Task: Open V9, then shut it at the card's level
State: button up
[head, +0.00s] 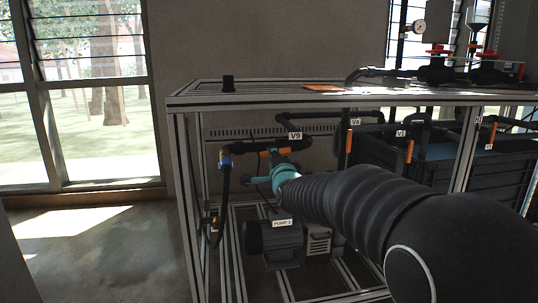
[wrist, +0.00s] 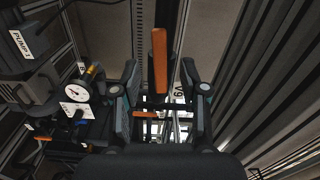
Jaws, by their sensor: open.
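The V9 label (head: 295,136) hangs on the dark pipework inside the frame, and it also shows turned sideways in the wrist view (wrist: 178,92). An orange lever (head: 284,150) is just below the label in the head view. My gripper (head: 272,172) is just in front of it, partly hidden by my arm. In the wrist view an orange lever (wrist: 159,60) lies lengthwise in the gap between the fingers of my gripper (wrist: 160,85). The fingers are open, with space on both sides of the lever. I cannot make out a level card.
Pump 1 (head: 273,238) sits low in the frame. Other orange levers (head: 409,151) and dark tanks (head: 440,165) are to the right. A dial gauge (wrist: 77,91) is left of my fingers. The aluminium frame's top rail (head: 230,100) runs above my gripper. Open floor lies left.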

jog(key=shift+p+x, duration=0.7)
jog(key=shift+x, duration=2.1)
grip_shut()
